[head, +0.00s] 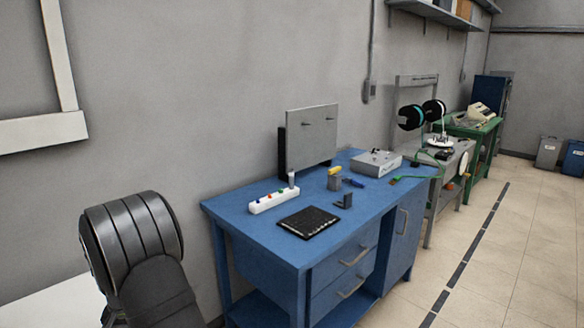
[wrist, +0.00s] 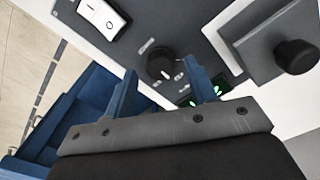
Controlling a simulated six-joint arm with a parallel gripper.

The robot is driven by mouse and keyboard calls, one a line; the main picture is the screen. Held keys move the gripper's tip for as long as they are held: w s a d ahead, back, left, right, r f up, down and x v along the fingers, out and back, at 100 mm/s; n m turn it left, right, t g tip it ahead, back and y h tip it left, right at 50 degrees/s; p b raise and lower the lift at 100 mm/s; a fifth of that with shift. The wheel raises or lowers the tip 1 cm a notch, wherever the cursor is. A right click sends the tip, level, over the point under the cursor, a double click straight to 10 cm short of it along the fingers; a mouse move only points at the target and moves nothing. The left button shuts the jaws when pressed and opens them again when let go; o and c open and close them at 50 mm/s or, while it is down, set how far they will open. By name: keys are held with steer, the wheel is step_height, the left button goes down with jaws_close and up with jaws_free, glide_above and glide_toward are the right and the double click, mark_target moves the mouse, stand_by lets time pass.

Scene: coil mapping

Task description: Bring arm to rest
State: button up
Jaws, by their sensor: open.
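My gripper (wrist: 163,85) shows in the wrist view with two blue fingers standing apart. It is open, with nothing between the fingers. Beyond the fingertips is a dark grey panel (wrist: 205,22) with a small black knob (wrist: 161,63) and a white rocker switch (wrist: 103,16). Green lit marks (wrist: 214,88) show beside the right finger, partly hidden by it. I cannot tell whether the fingers touch the panel. The head view does not show the gripper fingers.
The blue workbench (head: 262,238) holds a white power strip (head: 272,199), a black grid tray (head: 309,222), a grey box (head: 376,162) and small tools. A grey plate with a large black knob (wrist: 296,57) is right in the wrist view. Tiled floor (head: 480,285) is clear.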

steer(key=shift+f, duration=0.65)
steer(key=shift+r, duration=0.1)
step_height(320, 180, up, 17)
step_height(320, 180, down, 17)
steer(key=shift+f, duration=0.1)
steer(key=n, duration=0.3)
steer(key=shift+n, duration=0.4)
steer(key=n, duration=0.4)
steer(key=shift+n, duration=0.4)
step_height(320, 180, up, 8)
steer(key=shift+r, duration=0.2)
